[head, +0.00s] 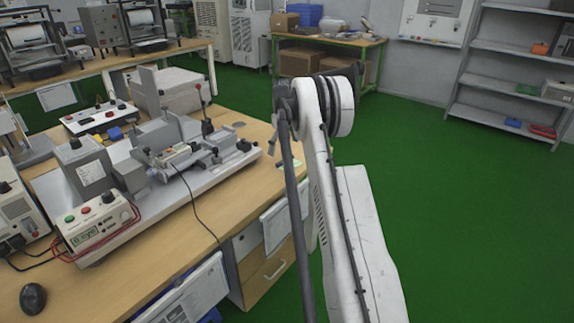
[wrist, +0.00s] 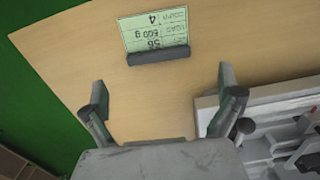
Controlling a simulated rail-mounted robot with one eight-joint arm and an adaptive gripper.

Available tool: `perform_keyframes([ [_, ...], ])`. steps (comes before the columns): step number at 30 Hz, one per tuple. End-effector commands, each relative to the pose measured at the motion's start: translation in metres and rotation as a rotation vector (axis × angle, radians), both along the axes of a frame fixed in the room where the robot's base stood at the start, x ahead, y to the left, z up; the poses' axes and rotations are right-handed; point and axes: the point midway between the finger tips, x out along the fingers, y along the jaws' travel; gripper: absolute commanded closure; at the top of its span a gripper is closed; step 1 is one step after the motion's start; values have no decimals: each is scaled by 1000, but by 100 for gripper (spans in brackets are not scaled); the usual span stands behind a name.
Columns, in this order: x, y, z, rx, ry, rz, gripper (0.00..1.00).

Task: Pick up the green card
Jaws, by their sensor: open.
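The green card (wrist: 153,30) shows at the top of the wrist view with dark printed text, upside down in the picture. A dark grey bar (wrist: 158,56) runs along its lower edge; I cannot tell whether it is a stand or a clip. The card is on or just above the wooden table (wrist: 70,50). My gripper (wrist: 163,85) is open and empty, its fingers spread to either side and below the card in the picture, apart from it. In the head view my arm partly hides a small pale green patch near the table's edge, likely the card.
A grey test machine (head: 185,150) with a lever stands on the table, close to the right finger in the wrist view. A control box (head: 97,222) and a black mouse (head: 33,298) are nearer. Green floor (head: 440,210) lies open to the right.

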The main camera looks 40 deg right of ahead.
Motion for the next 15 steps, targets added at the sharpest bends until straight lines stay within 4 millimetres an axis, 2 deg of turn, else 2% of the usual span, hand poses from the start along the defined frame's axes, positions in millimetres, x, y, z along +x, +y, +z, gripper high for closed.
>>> perform_keyframes([
  [8, -1, -1, -15, 0, 0, 0, 0],
  [15, -3, -2, -48, 0, 0, 0, 0],
])
